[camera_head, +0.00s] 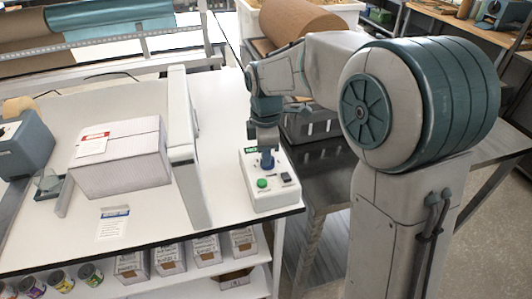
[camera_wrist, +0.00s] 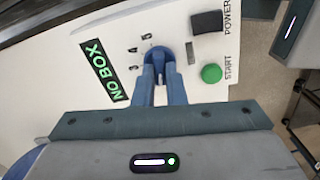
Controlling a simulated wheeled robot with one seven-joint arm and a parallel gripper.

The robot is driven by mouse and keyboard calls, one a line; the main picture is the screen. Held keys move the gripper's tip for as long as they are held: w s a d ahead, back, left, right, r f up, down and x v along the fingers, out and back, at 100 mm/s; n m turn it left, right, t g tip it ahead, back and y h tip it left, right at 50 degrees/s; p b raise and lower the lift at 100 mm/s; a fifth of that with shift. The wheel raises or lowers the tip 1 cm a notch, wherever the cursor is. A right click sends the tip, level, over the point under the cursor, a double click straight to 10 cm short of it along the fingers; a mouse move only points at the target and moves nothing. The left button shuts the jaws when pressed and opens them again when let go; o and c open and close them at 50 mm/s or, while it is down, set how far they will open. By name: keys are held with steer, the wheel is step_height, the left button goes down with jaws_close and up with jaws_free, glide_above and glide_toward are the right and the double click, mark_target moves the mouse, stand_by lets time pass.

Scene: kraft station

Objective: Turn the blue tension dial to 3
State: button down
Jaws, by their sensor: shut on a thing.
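The blue tension dial (camera_wrist: 157,55) is on the sloped white control panel (camera_wrist: 185,84). In the head view my gripper (camera_head: 266,150) reaches down onto the panel box (camera_head: 270,199) from above, and the dial (camera_head: 267,162) shows just below the fingers. The dial's pointer setting is not clear to me.
The panel also has a green START button (camera_wrist: 211,73), a black POWER switch (camera_wrist: 207,22) and a green NO BOX display (camera_wrist: 100,70). On the white table (camera_head: 142,223), a closed carton (camera_head: 120,165) stands left of a tall white upright guide (camera_head: 186,150). Shelves below hold small boxes.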

steer(key=shift+m, duration=0.3)
steer(key=m, duration=0.3)
steer(key=shift+w, duration=0.1)
steer(key=m, duration=0.8)
steer(key=shift+w+m+b, duration=0.1)
steer(key=shift+m+b, duration=0.2)
steer(key=shift+d+m, duration=0.1)
steer(key=shift+m, duration=1.8)
steer(key=c, duration=1.5)
jaws_free()
